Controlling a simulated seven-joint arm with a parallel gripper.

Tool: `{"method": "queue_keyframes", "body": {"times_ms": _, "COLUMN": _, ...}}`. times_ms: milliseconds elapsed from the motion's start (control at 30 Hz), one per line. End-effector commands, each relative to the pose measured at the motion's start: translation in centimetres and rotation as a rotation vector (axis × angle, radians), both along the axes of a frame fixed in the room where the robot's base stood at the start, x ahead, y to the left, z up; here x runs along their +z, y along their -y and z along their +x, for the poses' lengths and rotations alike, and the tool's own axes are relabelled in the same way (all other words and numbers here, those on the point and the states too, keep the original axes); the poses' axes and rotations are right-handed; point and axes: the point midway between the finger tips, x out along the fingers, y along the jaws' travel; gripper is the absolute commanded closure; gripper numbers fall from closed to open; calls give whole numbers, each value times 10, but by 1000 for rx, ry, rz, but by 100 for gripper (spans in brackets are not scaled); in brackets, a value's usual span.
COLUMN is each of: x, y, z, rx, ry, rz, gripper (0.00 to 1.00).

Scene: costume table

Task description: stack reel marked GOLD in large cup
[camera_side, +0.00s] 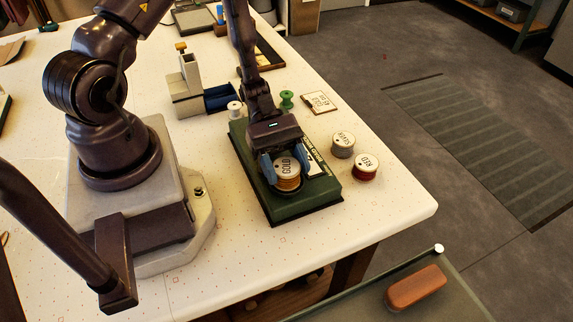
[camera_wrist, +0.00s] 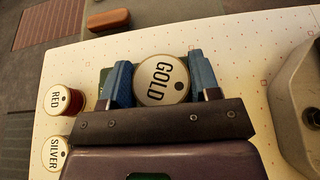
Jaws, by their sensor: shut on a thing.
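The reel marked GOLD (camera_side: 288,168) has a white lettered top and yellow thread on its side. My gripper (camera_side: 287,172) is shut on it, with one blue finger on each side. In the wrist view the GOLD reel (camera_wrist: 163,80) sits between the two fingers of my gripper (camera_wrist: 162,82). The reel is upright at the near end of the green box (camera_side: 303,204), whose top carries white lettering. A dark round rim shows around the reel's lower part; I cannot tell whether this is the large cup or whether the reel touches its bottom.
The SILVER reel (camera_side: 343,145) and RED reel (camera_side: 366,167) stand on the table right of the box. A green spool (camera_side: 287,100), a white spool (camera_side: 234,109) and a lettered card (camera_side: 319,103) lie behind. The table's right edge is near the RED reel.

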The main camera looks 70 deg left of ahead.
Motion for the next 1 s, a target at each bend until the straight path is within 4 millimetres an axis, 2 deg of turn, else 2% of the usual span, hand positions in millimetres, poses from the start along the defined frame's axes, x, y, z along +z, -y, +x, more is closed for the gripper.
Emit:
{"method": "queue_keyframes", "body": {"times_ms": 500, "x": -8, "y": 0, "z": 0, "rx": 1, "ry": -2, "rz": -1, "gripper": 68}}
{"method": "queue_keyframes", "body": {"times_ms": 533, "x": -8, "y": 0, "z": 0, "rx": 0, "ry": -1, "rz": -1, "gripper": 39}}
{"method": "queue_keyframes", "body": {"times_ms": 600, "x": -8, "y": 0, "z": 0, "rx": 0, "ry": -1, "rz": -1, "gripper": 23}}
{"method": "queue_keyframes", "body": {"times_ms": 633, "x": -8, "y": 0, "z": 0, "rx": 0, "ry": -1, "rz": -1, "gripper": 18}}
{"method": "queue_keyframes", "body": {"times_ms": 1000, "x": -2, "y": 0, "z": 0, "rx": 1, "ry": 1, "rz": 1, "gripper": 18}}
